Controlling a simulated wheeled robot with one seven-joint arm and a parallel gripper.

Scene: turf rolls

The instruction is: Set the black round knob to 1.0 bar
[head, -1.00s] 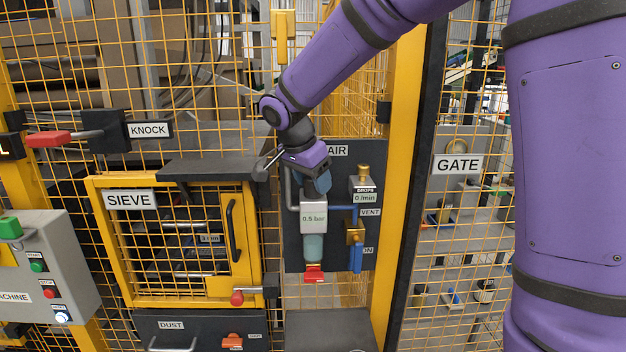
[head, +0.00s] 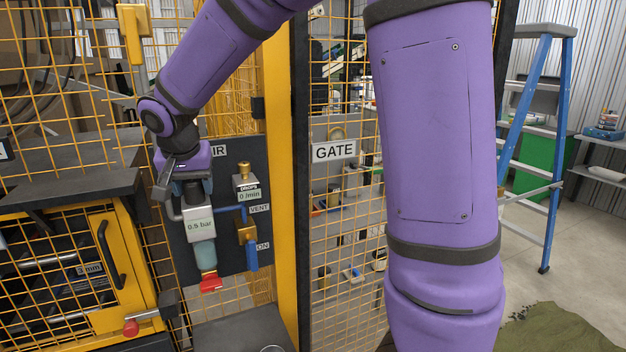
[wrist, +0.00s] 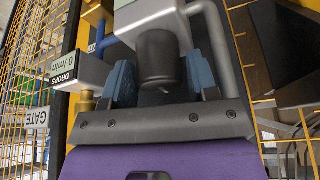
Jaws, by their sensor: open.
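The black round knob (wrist: 158,58) shows in the wrist view, on top of the regulator, between the two blue-grey fingers. My gripper (wrist: 160,72) is open around it, with a visible gap at each side. The regulator's display reads 0.5 bar. A clear bowl and a red piece (head: 211,284) are below it.
Right of the regulator are a brass-topped DROPS unit (head: 246,190) reading 0 /min and a blue valve handle (head: 252,255). A grey pipe runs at its left. A dark shelf (head: 90,190) and yellow mesh fencing (head: 345,250) are close by.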

